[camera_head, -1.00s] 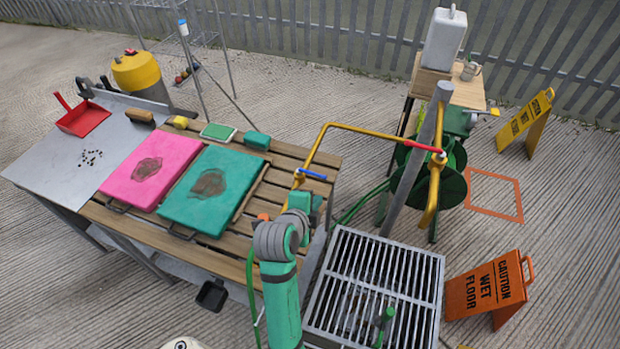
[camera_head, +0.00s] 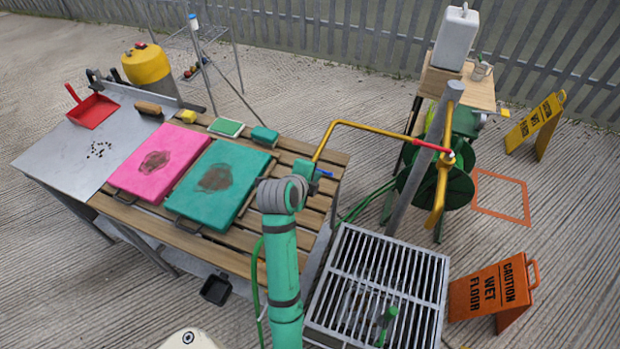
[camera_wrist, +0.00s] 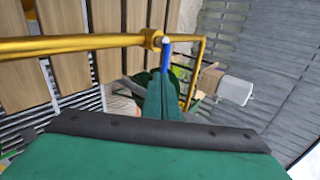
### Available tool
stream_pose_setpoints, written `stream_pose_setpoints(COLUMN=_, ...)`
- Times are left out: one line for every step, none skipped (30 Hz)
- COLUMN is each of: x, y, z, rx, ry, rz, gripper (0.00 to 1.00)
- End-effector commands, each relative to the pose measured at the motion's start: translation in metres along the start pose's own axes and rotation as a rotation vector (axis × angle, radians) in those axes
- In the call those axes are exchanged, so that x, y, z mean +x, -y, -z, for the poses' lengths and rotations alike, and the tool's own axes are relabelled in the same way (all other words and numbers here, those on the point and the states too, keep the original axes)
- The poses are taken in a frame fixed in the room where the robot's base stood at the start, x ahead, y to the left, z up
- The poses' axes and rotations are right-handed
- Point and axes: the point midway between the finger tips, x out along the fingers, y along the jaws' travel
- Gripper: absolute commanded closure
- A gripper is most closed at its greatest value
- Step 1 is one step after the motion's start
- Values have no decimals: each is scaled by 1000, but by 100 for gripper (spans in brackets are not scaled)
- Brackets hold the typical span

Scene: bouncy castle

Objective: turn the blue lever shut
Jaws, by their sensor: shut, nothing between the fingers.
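The blue lever (camera_head: 325,173) shows only as a small piece beside my gripper (camera_head: 304,168) in the head view; my arm's end hides the rest and its valve. In the wrist view the blue lever (camera_wrist: 165,52), with a pale tip, shows just past my shut green fingertips (camera_wrist: 163,75), close to the yellow pipe's collar (camera_wrist: 152,39). The fingers are together and empty. I cannot tell whether they touch the lever. The yellow pipe (camera_head: 375,128) rises from behind my gripper and runs right to a red lever (camera_head: 432,146).
A slatted table (camera_head: 225,249) with a pink mat (camera_head: 140,184) and a green mat (camera_head: 205,218) lies left of my arm. A metal grate (camera_head: 380,280) and a grey post (camera_head: 420,170) stand right. An orange wet-floor sign (camera_head: 490,289) stands further right.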

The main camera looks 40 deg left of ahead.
Motion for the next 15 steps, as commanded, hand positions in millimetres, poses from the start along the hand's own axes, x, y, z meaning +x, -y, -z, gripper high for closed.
stream_pose_setpoints(x=6, y=0, z=0, rx=0, ry=-1, rz=-2, gripper=100)
stream_pose_setpoints(x=9, y=0, z=0, rx=0, ry=-1, rz=-1, gripper=100)
stream_pose_setpoints(x=12, y=0, z=0, rx=0, ry=0, rz=0, gripper=100)
stream_pose_setpoints(x=14, y=0, z=0, rx=0, ry=0, rz=-1, gripper=100)
stream_pose_setpoints(x=15, y=0, z=0, rx=0, ry=0, rz=-1, gripper=100)
stream_pose_setpoints(x=17, y=0, z=0, rx=0, ry=0, rz=-1, gripper=100)
stream_pose_setpoints(x=18, y=0, z=0, rx=0, ry=0, rz=0, gripper=100)
stream_pose_setpoints(x=18, y=0, z=0, rx=0, ry=0, rz=0, gripper=100)
stream_pose_setpoints(x=18, y=0, z=0, rx=0, ry=0, rz=0, gripper=100)
stream_pose_setpoints(x=18, y=0, z=0, rx=0, ry=0, rz=1, gripper=100)
stream_pose_setpoints(x=18, y=0, z=0, rx=0, ry=1, rz=1, gripper=100)
stream_pose_setpoints(x=18, y=0, z=0, rx=0, ry=0, rz=1, gripper=100)
stream_pose_setpoints(x=18, y=0, z=0, rx=0, ry=0, rz=1, gripper=100)
stream_pose_setpoints(x=18, y=0, z=0, rx=0, ry=0, rz=1, gripper=100)
stream_pose_setpoints(x=18, y=0, z=0, rx=0, ry=0, rz=1, gripper=100)
